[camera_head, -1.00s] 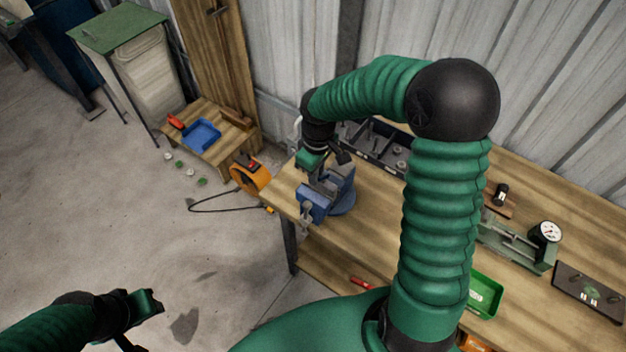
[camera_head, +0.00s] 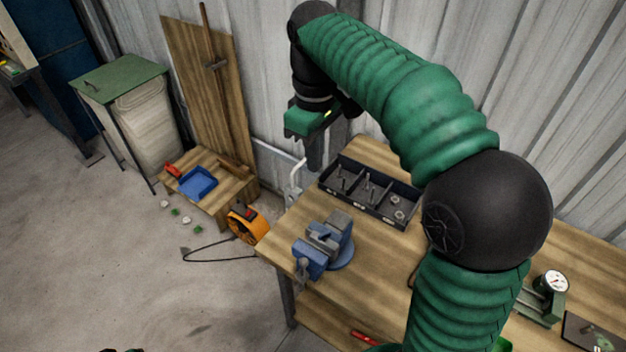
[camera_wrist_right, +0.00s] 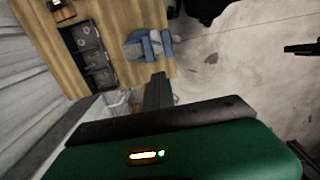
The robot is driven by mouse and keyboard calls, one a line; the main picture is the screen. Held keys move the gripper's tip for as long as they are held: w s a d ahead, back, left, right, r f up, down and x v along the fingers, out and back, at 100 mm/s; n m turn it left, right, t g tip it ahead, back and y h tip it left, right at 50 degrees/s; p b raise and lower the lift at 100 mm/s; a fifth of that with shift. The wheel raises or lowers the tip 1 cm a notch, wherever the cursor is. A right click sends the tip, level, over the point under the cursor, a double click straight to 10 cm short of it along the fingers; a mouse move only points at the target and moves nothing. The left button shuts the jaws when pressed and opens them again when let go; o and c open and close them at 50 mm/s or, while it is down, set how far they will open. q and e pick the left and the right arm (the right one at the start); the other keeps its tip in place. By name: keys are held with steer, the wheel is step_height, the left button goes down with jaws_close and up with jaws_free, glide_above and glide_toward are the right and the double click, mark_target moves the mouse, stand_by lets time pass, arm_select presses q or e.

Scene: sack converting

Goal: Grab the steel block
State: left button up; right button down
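My right gripper (camera_head: 318,160) is raised in the air near the wall, beyond the far left end of the workbench and clear of the vise. A dark finger (camera_wrist_right: 158,92) shows in the right wrist view, but its spread is unclear. I see no object clearly held. The blue vise (camera_head: 312,262) stands on the bench's left corner with grey metal at its jaws; it also shows in the right wrist view (camera_wrist_right: 135,50). I cannot make out whether a separate steel block is in the jaws. Only a sliver of my left gripper (camera_head: 122,350) shows at the bottom edge.
A black divided tray (camera_head: 370,190) with metal parts lies on the bench (camera_head: 385,262) behind the vise. A dial gauge (camera_head: 552,283) stands at the right. An orange reel (camera_head: 246,226) and a low wooden table with a blue tray (camera_head: 198,183) are at the left.

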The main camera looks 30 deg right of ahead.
steer(key=shift+s+d+r, duration=0.1)
steer(key=shift+d+r, duration=0.05)
steer(key=shift+d, duration=0.3)
steer(key=shift+s+d+r, duration=0.1)
steer(key=shift+d+r, duration=0.05)
steer(key=shift+d, duration=0.25)
steer(key=c, duration=1.6)
jaws_free()
steer(key=shift+w+a, duration=0.15)
steer(key=shift+a, duration=0.4)
steer(key=o, duration=0.5)
steer(key=shift+a+r, duration=0.1)
steer(key=shift+a, duration=0.1)
steer(key=o, duration=0.5)
steer(key=shift+d, duration=0.15)
steer(key=shift+o, duration=0.8)
steer(key=shift+d, duration=0.4)
